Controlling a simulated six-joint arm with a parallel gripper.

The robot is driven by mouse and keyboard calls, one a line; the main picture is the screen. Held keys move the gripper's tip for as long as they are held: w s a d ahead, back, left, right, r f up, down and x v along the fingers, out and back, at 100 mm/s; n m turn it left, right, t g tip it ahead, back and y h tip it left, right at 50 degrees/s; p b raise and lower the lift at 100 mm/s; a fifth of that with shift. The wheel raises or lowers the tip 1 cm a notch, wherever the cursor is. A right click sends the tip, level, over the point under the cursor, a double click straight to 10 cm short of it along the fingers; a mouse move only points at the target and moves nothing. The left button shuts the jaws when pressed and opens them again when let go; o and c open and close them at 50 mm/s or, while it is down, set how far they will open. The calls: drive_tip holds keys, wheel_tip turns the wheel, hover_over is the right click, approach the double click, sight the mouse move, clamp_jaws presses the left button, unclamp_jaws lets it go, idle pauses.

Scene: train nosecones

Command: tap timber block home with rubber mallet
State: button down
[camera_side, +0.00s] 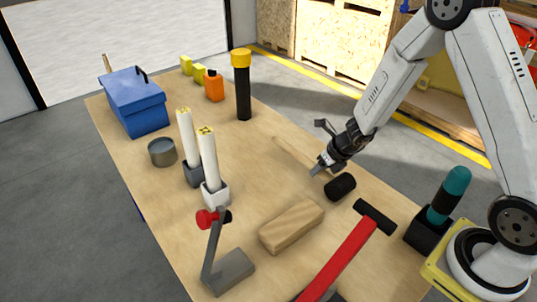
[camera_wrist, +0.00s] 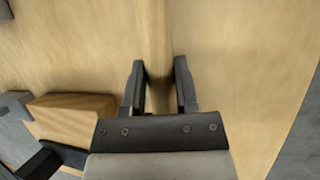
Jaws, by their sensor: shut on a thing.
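The rubber mallet has a black head (camera_side: 340,187) and a pale wooden handle (camera_side: 293,152), and lies along the table right of centre. My gripper (camera_side: 319,169) is at the handle close to the head. In the wrist view the handle (camera_wrist: 156,30) runs between the two fingers of my gripper (camera_wrist: 158,72), which is shut on it. The mallet head is hidden in that view. The timber block (camera_side: 292,226) lies on the table nearer the camera, apart from the mallet. It also seems to show at the left of the wrist view (camera_wrist: 72,115).
A red-handled tool (camera_side: 340,258) lies beside the block. A grey bracket (camera_side: 228,270) with a red knob stands left of it. White posts (camera_side: 208,158) in grey sockets stand mid-table. A teal-handled tool (camera_side: 450,192) stands in a black holder. A blue toolbox (camera_side: 134,101) is far left.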

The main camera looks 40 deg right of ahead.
drive_tip(key=shift+a+f, duration=0.35)
drive_tip(key=shift+a, duration=0.35)
idle(0.3)
drive_tip(key=shift+a, duration=1.5)
drive_tip(key=shift+d, duration=0.1)
drive_tip(key=shift+d, duration=0.6)
drive_tip(key=shift+a, duration=1.5)
drive_tip(key=shift+d, duration=0.15)
